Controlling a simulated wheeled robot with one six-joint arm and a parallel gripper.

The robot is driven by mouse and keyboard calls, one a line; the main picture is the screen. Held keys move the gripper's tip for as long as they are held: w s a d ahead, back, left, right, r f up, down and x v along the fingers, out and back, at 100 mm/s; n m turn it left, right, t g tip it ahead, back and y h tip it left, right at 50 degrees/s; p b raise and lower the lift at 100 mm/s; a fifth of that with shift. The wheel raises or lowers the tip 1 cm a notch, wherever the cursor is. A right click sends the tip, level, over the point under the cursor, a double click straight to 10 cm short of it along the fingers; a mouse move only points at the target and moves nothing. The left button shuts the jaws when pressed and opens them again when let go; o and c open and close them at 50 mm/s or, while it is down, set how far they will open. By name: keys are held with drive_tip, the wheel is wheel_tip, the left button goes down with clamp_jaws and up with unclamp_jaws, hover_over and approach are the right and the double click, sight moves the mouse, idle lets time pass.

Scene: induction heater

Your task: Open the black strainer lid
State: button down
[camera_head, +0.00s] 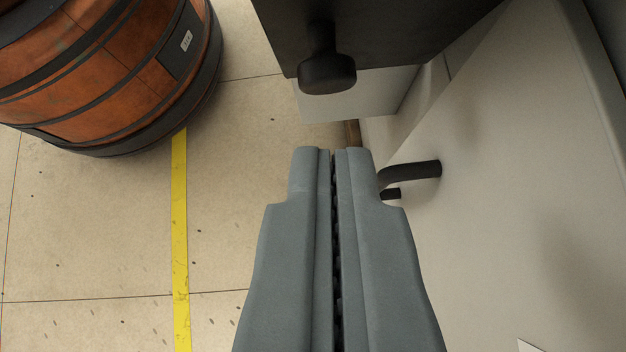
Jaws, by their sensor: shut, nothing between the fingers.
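My gripper (333,152) is in the lower middle of the view, with its two grey fingers shut together and nothing between them. A dark panel (400,35) at the top carries a black knob-like handle (327,72) that sticks out towards the floor side. The knob is above the fingertips in the picture and apart from them. I cannot tell whether this dark panel is the strainer lid. A black bent bar (415,171) comes out of the white surface just right of the fingertips; the fingers hide part of it.
A white machine wall (520,190) fills the right side, close to my gripper. A wooden barrel with dark hoops (110,75) stands at the upper left. A yellow line (180,240) runs along the tiled floor (90,230), which is otherwise clear at the left.

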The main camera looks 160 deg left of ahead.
drive_tip(key=s+d+f+m+t+y, duration=0.2)
drive_tip(key=d+f+m+t+y, duration=0.15)
drive_tip(key=m, duration=0.85)
drive_tip(key=s+d+f+m+t+y, duration=0.15)
drive_tip(key=d+m+t+y, duration=0.3)
drive_tip(key=m, duration=0.75)
drive_tip(key=s+d+f+m+t+y, duration=0.1)
drive_tip(key=d+f+m+t+y, duration=0.3)
drive_tip(key=m, duration=0.8)
drive_tip(key=s+a+r+y, duration=0.1)
drive_tip(key=a+r, duration=0.1)
drive_tip(key=a, duration=1)
drive_tip(key=shift+s+r+t, duration=0.2)
drive_tip(key=shift+r+t, duration=0.1)
